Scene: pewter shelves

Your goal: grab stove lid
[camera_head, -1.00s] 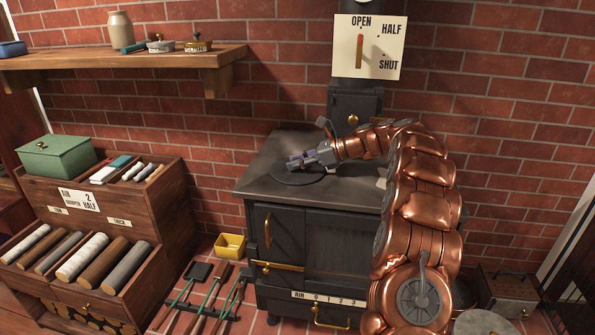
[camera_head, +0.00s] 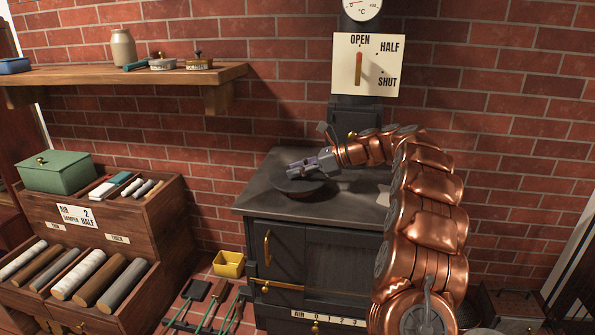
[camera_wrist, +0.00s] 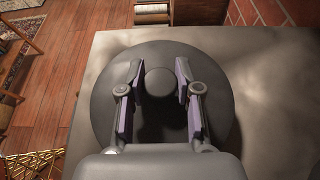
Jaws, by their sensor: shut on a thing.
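The stove lid (camera_head: 283,187) is a dark round disc at the left of the black stove's top (camera_head: 262,190). A dark, reddish band shows below its front edge, and it looks slightly raised from the top. In the wrist view the lid (camera_wrist: 108,95) fills the middle, with a round knob (camera_wrist: 160,82) at its centre. My gripper (camera_head: 294,168) is over the lid, shut on its knob. In the wrist view the purple-padded fingers of my gripper (camera_wrist: 160,76) stand on either side of the knob. The far side of the lid is partly hidden by my gripper.
A damper plate (camera_head: 367,65) marked open, half and shut hangs on the brick wall behind. A wooden log rack (camera_head: 165,215) stands left, a yellow bin (camera_head: 228,264) and tools (camera_head: 205,305) on the floor between. A shelf (camera_head: 120,80) holds jars and tins.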

